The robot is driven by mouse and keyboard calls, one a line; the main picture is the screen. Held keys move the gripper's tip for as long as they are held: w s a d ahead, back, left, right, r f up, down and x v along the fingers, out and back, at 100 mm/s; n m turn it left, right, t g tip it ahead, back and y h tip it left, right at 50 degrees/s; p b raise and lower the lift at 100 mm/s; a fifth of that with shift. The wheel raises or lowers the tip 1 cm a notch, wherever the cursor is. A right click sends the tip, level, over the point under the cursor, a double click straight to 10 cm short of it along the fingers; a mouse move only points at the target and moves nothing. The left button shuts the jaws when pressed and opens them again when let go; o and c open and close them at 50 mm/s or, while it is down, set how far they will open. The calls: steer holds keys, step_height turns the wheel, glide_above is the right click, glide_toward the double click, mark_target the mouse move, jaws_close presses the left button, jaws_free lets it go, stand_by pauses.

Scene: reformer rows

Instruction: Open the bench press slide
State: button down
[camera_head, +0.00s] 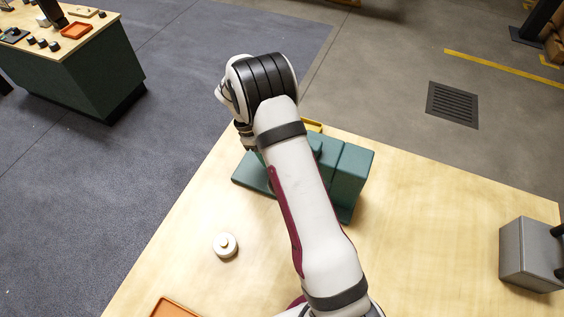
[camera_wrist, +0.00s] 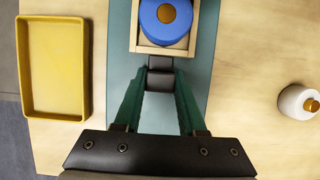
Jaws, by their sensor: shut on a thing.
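The bench press (camera_head: 345,178) is a green block body on a flat green base plate, partly hidden behind my arm in the head view. In the wrist view, its slide (camera_wrist: 139,48) is a pale wooden frame on the green plate (camera_wrist: 205,30), carrying a blue disc (camera_wrist: 166,18) with a brown centre. A dark handle (camera_wrist: 160,63) sticks out from the slide's near edge. My gripper (camera_wrist: 160,82) has its two green fingers closed on this handle. In the head view, my wrist hides the slide and fingertips. How far out the slide stands cannot be told.
A yellow tray (camera_wrist: 52,68) lies left of the press in the wrist view. A white round knob-like piece (camera_head: 225,245) stands on the wooden table, with an orange tray (camera_head: 175,308) nearer. A grey metal box (camera_head: 530,255) stands at right. Table between is clear.

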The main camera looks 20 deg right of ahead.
steer(key=w+a, duration=0.3)
steer(key=shift+w+a, duration=0.3)
steer(key=shift+c, duration=2.4)
jaws_free()
steer(key=v, duration=1.6)
steer(key=shift+s+d, duration=0.1)
